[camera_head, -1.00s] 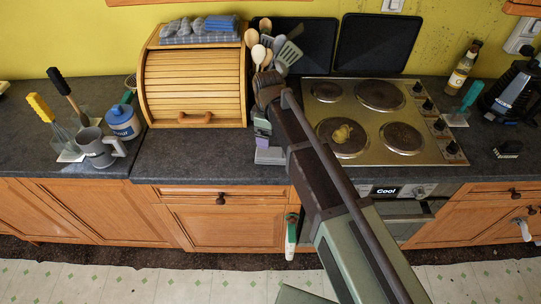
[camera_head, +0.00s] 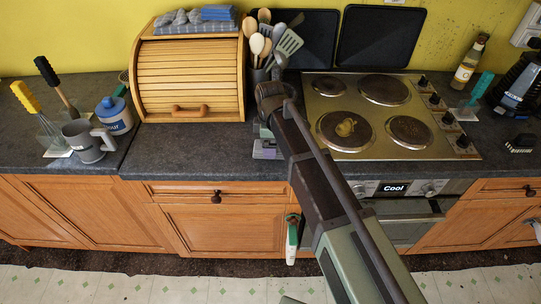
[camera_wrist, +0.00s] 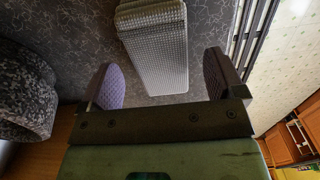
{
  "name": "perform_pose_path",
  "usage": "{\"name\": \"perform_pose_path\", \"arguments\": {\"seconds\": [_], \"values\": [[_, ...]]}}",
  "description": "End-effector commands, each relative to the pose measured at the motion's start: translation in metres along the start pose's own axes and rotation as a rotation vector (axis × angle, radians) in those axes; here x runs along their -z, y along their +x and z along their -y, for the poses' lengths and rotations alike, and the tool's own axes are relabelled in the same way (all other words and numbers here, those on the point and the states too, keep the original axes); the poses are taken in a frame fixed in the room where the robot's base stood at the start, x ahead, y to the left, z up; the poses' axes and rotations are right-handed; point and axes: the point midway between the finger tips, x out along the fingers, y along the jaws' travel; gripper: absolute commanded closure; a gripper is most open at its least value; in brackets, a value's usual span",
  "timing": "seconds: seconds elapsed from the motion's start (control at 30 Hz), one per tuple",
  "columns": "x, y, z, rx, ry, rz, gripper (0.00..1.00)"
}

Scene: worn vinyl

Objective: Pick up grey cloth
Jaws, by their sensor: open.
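A folded grey cloth with a waffle-like texture (camera_wrist: 158,45) lies on the dark counter in the wrist view, ahead of my gripper (camera_wrist: 163,84). The gripper's two purple-padded fingers are spread wide and nothing is between their tips. The cloth's near end is just beyond the fingertips, roughly centred between them. In the head view, my gripper (camera_head: 262,138) is over the counter between bread bin and hob, mostly hidden by my arm; a light grey part of the cloth (camera_head: 267,154) shows below it.
The wooden bread bin (camera_head: 190,80) stands left, with grey and blue cloths (camera_head: 190,24) on top. A utensil crock (camera_wrist: 25,95) is close beside the gripper. The hob (camera_head: 440,148) is right, a grey mug (camera_head: 82,143) far left. The counter's front edge is near.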

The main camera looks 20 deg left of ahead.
Motion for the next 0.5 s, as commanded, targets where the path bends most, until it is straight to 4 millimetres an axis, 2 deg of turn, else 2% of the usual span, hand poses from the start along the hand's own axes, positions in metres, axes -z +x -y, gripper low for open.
{"name": "perform_pose_path", "arguments": {"seconds": [0.03,0.1,0.33,0.5], "values": [[-0.0008,0.0225,0.0003,0.0,0.0,0.0,0.12],[-0.0005,0.0307,0.0002,0.0,0.0,0.0,0.12],[-0.0004,0.0265,0.0002,0.0,0.0,0.0,0.12],[-0.0004,0.0263,0.0002,0.0,0.0,0.0,0.36]]}}
